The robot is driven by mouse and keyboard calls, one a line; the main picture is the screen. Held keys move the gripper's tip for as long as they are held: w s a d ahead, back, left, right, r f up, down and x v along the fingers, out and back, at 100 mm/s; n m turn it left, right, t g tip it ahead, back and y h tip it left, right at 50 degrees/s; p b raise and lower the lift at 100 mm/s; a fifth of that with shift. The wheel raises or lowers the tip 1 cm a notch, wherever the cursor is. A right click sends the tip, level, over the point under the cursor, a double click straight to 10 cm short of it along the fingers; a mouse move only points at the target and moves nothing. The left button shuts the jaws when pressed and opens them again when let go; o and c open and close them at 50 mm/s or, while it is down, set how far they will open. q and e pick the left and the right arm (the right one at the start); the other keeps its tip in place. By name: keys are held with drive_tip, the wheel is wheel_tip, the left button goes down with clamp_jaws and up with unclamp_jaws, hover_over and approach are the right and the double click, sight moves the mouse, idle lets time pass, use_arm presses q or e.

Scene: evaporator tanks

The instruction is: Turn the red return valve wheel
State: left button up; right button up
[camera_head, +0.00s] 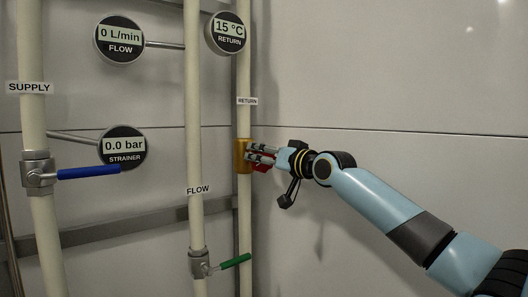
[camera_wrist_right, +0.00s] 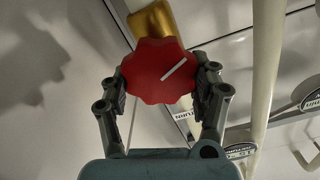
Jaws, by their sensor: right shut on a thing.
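The red return valve wheel (camera_wrist_right: 157,72) has a scalloped rim and a white pointer line in the right wrist view. It sits in front of a brass valve body (camera_head: 242,156) on the return pipe (camera_head: 245,206). My right gripper (camera_head: 259,158) is shut on the wheel, with one finger on each side of its rim. In the head view, the fingers hide most of the wheel and only a little red (camera_head: 261,168) shows. My left gripper is not in view.
A supply pipe (camera_head: 48,235) with a blue lever (camera_head: 88,173) stands at the left. A flow pipe (camera_head: 194,120) with a green lever (camera_head: 235,262) stands close left of the return pipe. Round gauges read 0 L/min, 15 °C and 0.0 bar. The wall at right is bare.

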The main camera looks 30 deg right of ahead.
drive_tip(key=o, duration=1.2)
drive_tip(key=shift+c, duration=0.2)
drive_tip(key=shift+r, duration=0.1)
wheel_tip(320, 180, up, 10)
drive_tip(key=shift+f, duration=0.15)
